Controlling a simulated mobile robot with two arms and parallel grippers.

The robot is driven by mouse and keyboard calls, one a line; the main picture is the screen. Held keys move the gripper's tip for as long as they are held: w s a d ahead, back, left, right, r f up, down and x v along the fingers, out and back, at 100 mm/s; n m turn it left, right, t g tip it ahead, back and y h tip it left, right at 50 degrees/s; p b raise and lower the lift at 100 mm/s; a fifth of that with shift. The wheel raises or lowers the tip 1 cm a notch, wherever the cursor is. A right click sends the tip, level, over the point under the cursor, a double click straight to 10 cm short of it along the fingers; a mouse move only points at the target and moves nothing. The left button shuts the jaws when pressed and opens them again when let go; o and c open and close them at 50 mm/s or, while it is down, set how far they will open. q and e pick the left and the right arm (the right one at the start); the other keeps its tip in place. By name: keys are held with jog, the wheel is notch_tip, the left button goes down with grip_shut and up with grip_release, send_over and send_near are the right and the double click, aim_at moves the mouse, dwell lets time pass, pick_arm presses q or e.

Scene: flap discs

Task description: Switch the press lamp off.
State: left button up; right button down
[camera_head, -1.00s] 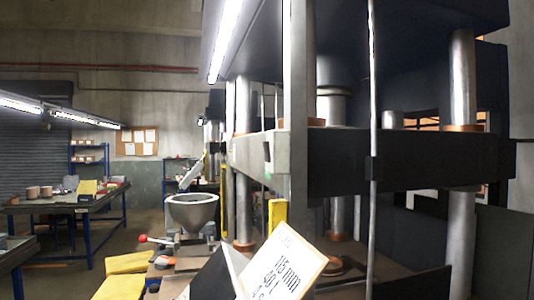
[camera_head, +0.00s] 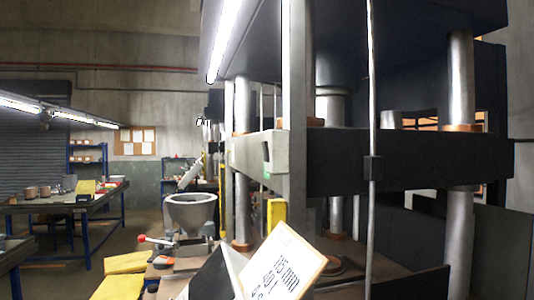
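The press (camera_head: 410,160) fills the right half of the head view, with dark plates and steel columns. A long tube lamp (camera_head: 224,42) hangs along its upper left edge and is lit bright white. I cannot make out a lamp switch for certain; a small dark part with a green mark (camera_head: 266,153) sits on the grey end of the middle plate. Neither of my grippers is in view.
A grey bowl-shaped hopper (camera_head: 191,211) stands left of the press, near a red-knobbed lever (camera_head: 142,239). Yellow pieces (camera_head: 126,262) lie in front. A white label card (camera_head: 283,262) stands close at the bottom. Blue-legged workbenches (camera_head: 60,204) are at left, with open floor between.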

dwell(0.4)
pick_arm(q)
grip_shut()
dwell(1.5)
